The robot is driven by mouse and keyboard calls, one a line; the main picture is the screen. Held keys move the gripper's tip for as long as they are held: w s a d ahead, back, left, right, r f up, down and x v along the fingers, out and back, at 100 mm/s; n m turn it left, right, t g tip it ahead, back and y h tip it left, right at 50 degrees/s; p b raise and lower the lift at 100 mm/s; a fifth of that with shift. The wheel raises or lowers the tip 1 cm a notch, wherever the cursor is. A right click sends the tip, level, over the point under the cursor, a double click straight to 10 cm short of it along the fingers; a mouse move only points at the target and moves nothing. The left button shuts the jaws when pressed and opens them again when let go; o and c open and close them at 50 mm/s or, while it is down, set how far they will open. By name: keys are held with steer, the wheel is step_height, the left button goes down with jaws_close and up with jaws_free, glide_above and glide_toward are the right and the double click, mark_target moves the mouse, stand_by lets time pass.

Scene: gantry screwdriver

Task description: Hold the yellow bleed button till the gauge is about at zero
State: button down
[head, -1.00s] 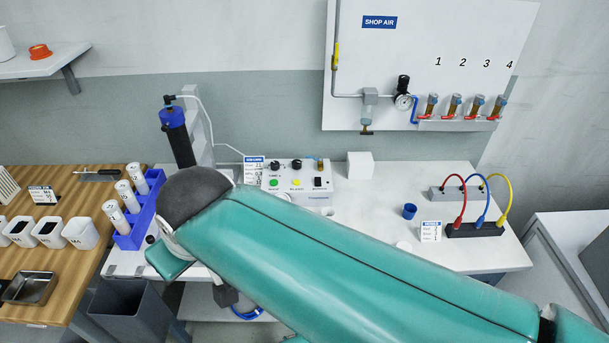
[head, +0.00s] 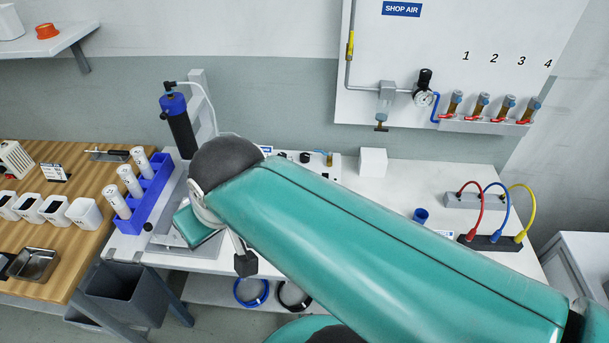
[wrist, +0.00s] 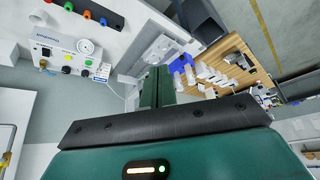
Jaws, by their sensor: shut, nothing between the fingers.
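The white control box (wrist: 62,52) shows at the upper left of the wrist view, with a round white dial (wrist: 87,47) and small knobs and buttons on it. The dial's needle is too small to read, and I cannot surely pick out the yellow button there. In the head view my arm covers most of the box; only its top edge and knobs (head: 304,157) show. My gripper (wrist: 156,70) is shut and empty in the wrist view. Its fingers point away from the box, toward the bench with the blue rack, and are apart from the button.
A pump-like cylinder (head: 181,130) with a blue top stands behind my arm. A blue rack (head: 140,200) of white tubes is on the left. A white block (head: 373,162) and a blue cup (head: 420,215) sit on the bench. A wall gauge (head: 424,98) hangs above.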

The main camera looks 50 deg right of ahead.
steer(key=w+d+f+m+t+y, duration=0.1)
steer(key=w+d+f+m, duration=0.1)
steer(key=w+d+m, duration=0.55)
steer(key=w+d+f+m+t+y, duration=0.1)
steer(key=w+d+f+m, duration=0.2)
steer(key=w+d+m, duration=0.4)
steer(key=d+f+m+h, duration=0.1)
steer(key=d+f+m, duration=0.2)
steer(key=d, duration=0.4)
steer(key=d+f+m+t+h, duration=0.1)
steer(key=d+f+m, duration=0.2)
steer(key=d+m, duration=0.3)
steer(key=d+f+m+h, duration=0.1)
steer(key=d+f+m, duration=0.3)
steer(key=d, duration=0.6)
steer(key=shift+w+m+h, duration=0.2)
steer(key=shift+m+h, duration=0.1)
steer(key=shift+m, duration=0.25)
steer(key=shift+f, duration=0.2)
steer(key=shift+f, duration=4.3)
steer(key=shift+a+f, duration=0.1)
steer(key=shift+f, duration=0.35)
